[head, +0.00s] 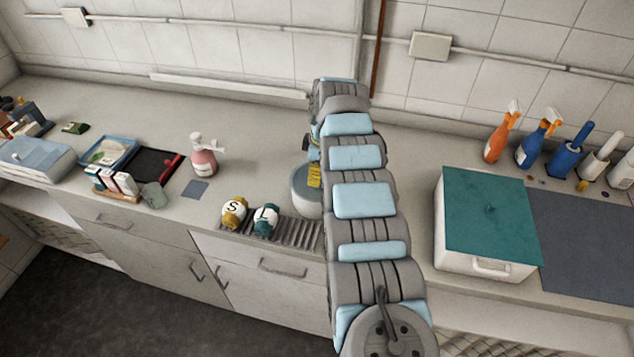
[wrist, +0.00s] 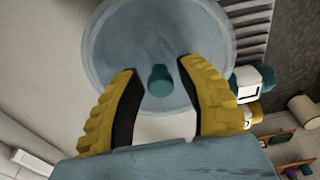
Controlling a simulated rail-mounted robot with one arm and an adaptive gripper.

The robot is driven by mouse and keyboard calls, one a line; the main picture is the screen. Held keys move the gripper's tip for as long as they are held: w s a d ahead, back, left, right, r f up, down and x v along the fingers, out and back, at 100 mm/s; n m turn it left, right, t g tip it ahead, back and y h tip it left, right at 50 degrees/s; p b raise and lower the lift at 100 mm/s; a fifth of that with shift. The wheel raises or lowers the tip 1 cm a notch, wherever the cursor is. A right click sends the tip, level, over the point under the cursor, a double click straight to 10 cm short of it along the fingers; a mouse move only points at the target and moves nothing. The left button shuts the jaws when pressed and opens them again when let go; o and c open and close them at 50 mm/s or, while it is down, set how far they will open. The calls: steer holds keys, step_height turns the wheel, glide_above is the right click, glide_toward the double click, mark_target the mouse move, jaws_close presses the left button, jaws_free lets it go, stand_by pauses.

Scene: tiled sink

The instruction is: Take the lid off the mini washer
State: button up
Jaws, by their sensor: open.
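The mini washer (head: 303,197) is a round grey-white tub on the counter, partly hidden behind my arm in the head view. Its round pale blue lid (wrist: 118,45) is on top and fills the upper middle of the wrist view. I cannot tell whether the fingers touch the lid. In the head view my arm hides most of the gripper.
Two small jars (head: 250,217) marked S and L sit left of the washer by a ribbed drain strip (head: 295,233). A pink pump bottle (head: 203,157) stands further left. A white box with a teal top (head: 490,215) is at right, with spray bottles (head: 500,138) behind.

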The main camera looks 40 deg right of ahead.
steer(key=shift+f, duration=0.1)
jaws_close()
stand_by(0.4)
steer(key=shift+r+b, duration=0.65)
steer(key=shift+r, duration=1)
steer(key=shift+s+r, duration=0.1)
steer(key=shift+r, duration=0.05)
